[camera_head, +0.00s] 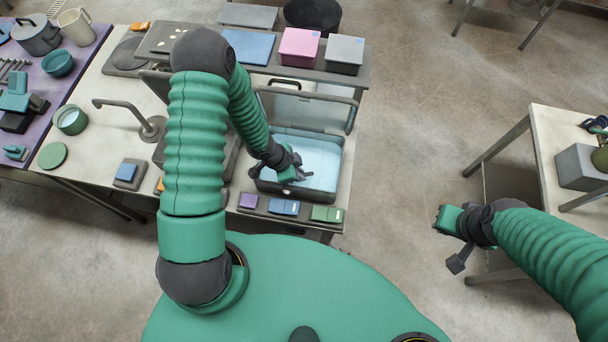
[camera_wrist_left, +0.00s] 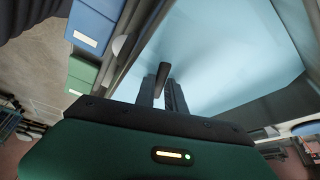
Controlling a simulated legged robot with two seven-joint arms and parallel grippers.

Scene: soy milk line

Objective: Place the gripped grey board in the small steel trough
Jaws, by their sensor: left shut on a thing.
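The small steel trough (camera_head: 335,190) stands at the right end of the near worktop, with pale blue-white liquid or lining inside. Its dark rim and pale inside also show in the left wrist view (camera_wrist_left: 215,45). My left gripper (camera_head: 290,170) reaches down over the trough's left part. It is shut on the grey board (camera_wrist_left: 177,97), which shows as a narrow dark grey strip by the fingers in the left wrist view. I cannot tell whether the board touches the trough's bottom. My right gripper (camera_head: 448,225) hangs over the floor, away from the worktop; its fingers are unclear.
A raised lid (camera_head: 335,113) stands behind the trough. Purple, blue (camera_head: 284,207) and green (camera_head: 327,214) blocks line the front edge. A pink box (camera_head: 299,47) and a grey box (camera_head: 344,54) stand on the back shelf. A tap (camera_head: 130,107) is left of my arm.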

